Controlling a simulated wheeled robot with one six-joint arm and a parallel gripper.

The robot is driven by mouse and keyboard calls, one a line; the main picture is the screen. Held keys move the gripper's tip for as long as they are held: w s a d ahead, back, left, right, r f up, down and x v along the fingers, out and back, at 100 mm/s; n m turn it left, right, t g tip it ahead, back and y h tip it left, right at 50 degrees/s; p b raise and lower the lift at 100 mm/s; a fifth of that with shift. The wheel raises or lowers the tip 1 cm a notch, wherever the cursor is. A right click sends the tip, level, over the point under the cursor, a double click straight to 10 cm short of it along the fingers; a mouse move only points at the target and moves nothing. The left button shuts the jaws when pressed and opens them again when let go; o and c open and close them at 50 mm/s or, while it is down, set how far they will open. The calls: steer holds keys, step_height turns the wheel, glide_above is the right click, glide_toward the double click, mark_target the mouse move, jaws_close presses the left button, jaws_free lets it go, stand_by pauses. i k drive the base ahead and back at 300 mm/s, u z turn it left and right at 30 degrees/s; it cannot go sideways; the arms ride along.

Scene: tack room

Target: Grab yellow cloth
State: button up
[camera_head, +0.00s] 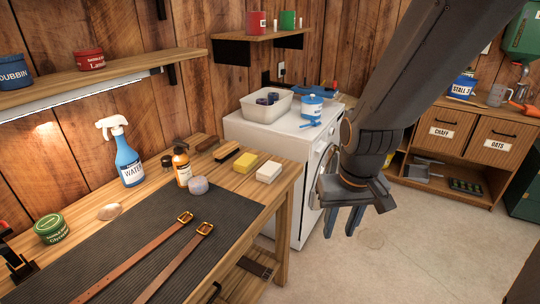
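A yellow block-like piece (245,162) lies on the workbench (286,181) at its far right part, beside a white block (269,172). It looks more like a sponge or a folded cloth; I cannot tell which. No other yellow cloth shows. My gripper (342,219) hangs at the right of the bench, in front of the white washing machine, with its blue fingers pointing down. The fingers are apart with nothing visible between them. It is well clear of the yellow piece.
Near the yellow piece stand an amber bottle (181,166), a blue spray bottle (128,162), a round grey tin (198,186) and a brush (224,153). Leather straps (150,262) lie on a dark mat (105,247). The washing machine (290,135) holds a white tub (265,107).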

mark_target(246, 161)
steer(key=z, duration=0.1)
steer(key=i, duration=0.65)
steer(key=u, duration=0.8)
steer(key=i, duration=0.45)
steer(key=u, duration=0.45)
